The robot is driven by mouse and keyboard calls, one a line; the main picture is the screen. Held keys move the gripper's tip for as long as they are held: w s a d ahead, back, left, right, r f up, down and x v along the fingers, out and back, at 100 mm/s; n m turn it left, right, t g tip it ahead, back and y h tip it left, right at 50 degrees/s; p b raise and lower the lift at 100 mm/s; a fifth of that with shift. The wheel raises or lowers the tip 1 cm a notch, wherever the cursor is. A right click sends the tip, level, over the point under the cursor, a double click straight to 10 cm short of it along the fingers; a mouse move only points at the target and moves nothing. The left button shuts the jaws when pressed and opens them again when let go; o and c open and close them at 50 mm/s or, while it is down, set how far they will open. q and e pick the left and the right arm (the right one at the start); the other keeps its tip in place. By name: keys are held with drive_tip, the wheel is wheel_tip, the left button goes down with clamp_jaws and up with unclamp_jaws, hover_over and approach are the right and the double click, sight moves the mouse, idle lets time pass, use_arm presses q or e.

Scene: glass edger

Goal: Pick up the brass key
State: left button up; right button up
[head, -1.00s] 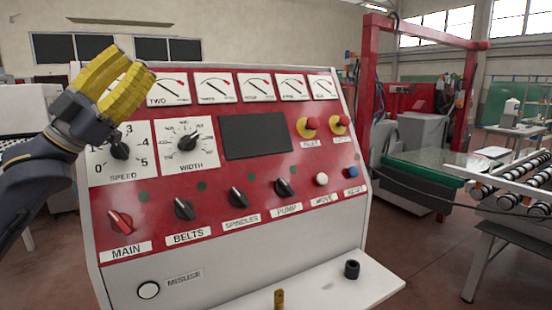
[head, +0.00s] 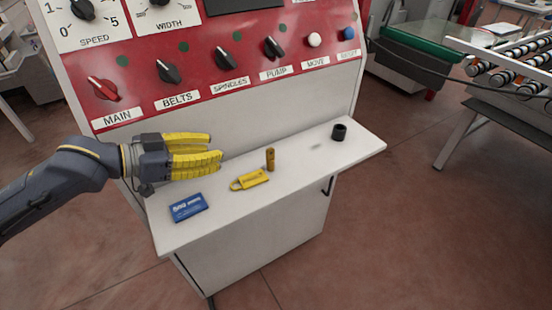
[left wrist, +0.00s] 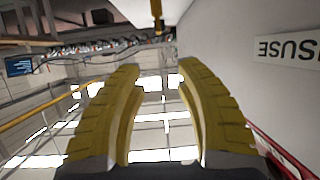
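A small upright brass piece (head: 270,159), which looks like the brass key, stands on the white shelf (head: 300,190) of the red and white machine. Its fine shape is too small to tell. In the left wrist view a brass-coloured piece (left wrist: 157,14) shows at the top edge, beyond the fingertips. My left gripper (head: 215,148), with yellow fingers, is above the shelf, left of the brass piece and apart from it. In the left wrist view its fingers (left wrist: 160,75) are spread with nothing between them. My right gripper is not in view.
On the shelf, a yellow tag-like piece with a loop (head: 252,180) lies close to the brass piece. A blue packet (head: 188,207) lies at the front left, and a black cylinder (head: 339,132) stands at the right. The control panel (head: 200,70) rises behind. The shelf's right part is mostly clear.

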sight(270, 149)
use_arm(q)
drive_tip(key=shift+s+f+x, duration=0.1)
drive_tip(key=shift+f+x, duration=0.1)
drive_tip(key=shift+x, duration=2.7)
drive_tip(key=shift+s+f+x, duration=0.1)
drive_tip(key=shift+f+x, duration=0.1)
drive_tip(key=shift+x, duration=2.7)
drive_tip(key=shift+f+x, duration=0.25)
drive_tip(key=shift+x, duration=2.6)
drive_tip(key=shift+o, duration=0.4)
drive_tip(key=shift+a, duration=0.1)
clamp_jaws()
